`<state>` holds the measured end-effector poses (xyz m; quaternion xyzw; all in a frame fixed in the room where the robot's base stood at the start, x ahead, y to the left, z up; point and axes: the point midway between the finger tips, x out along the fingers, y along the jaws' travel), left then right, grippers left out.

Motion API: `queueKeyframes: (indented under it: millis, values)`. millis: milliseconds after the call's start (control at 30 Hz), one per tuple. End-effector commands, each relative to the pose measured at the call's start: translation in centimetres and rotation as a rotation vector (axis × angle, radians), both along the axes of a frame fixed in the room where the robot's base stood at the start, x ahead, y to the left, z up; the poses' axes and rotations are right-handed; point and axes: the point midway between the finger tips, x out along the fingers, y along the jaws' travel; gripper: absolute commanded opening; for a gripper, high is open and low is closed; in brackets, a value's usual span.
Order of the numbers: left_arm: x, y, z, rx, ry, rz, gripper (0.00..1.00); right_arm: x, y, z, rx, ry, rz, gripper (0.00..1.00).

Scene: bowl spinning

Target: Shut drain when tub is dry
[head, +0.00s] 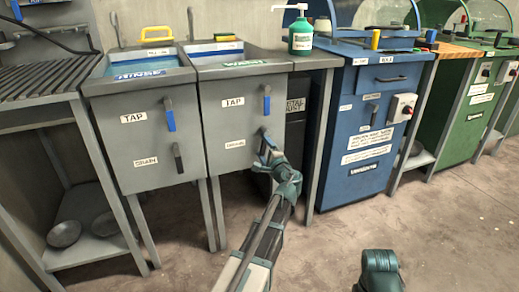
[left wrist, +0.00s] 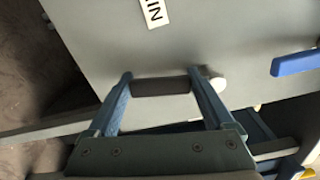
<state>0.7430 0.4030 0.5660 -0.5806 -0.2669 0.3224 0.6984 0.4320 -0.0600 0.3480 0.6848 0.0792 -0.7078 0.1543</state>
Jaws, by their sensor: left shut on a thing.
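Two grey tubs stand side by side at the left in the head view, the left one (head: 140,113) and the right one (head: 218,128). My left gripper (head: 267,147) is at the lower front of the right tub. In the left wrist view its fingers (left wrist: 161,78) are shut on the dark drain handle (left wrist: 162,87), one at each end. A pale pivot (left wrist: 214,83) shows beside it. The right tub's blue tap handle (head: 266,104) hangs down above.
The left tub has its own tap handle (head: 169,115) and drain handle (head: 177,157). A green soap bottle (head: 300,36) stands on the counter right of the tubs. A blue cabinet (head: 362,125) stands farther right. The floor (head: 330,245) in front is clear.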

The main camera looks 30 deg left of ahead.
Motion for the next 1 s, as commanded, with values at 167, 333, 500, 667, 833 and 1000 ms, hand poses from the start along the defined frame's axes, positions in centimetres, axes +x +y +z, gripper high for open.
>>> queueKeyframes:
  millis: [167,333,500,667,833,1000]
  values:
    - [0.42,-0.40,-0.15,-0.065,-0.075,0.002,0.00,0.00,0.00,-0.14,0.000,0.000,0.000,0.57]
    - [0.65,-0.60,-0.18,-0.104,-0.122,0.003,0.00,0.00,0.00,-0.19,0.000,0.000,0.000,0.57]
    - [0.76,-0.71,-0.20,-0.123,-0.146,0.003,0.00,0.00,0.00,-0.22,0.000,0.000,0.000,0.57]
    - [0.80,-0.76,-0.22,-0.132,-0.155,0.002,0.00,0.00,0.00,-0.23,0.000,0.000,0.000,0.57]
    - [0.82,-0.78,-0.23,-0.134,-0.158,0.002,0.00,0.00,0.00,-0.23,0.000,0.000,0.000,0.57]
    - [0.82,-0.80,-0.24,-0.136,-0.158,0.001,0.90,0.00,0.00,-0.22,0.000,0.000,0.000,0.57]
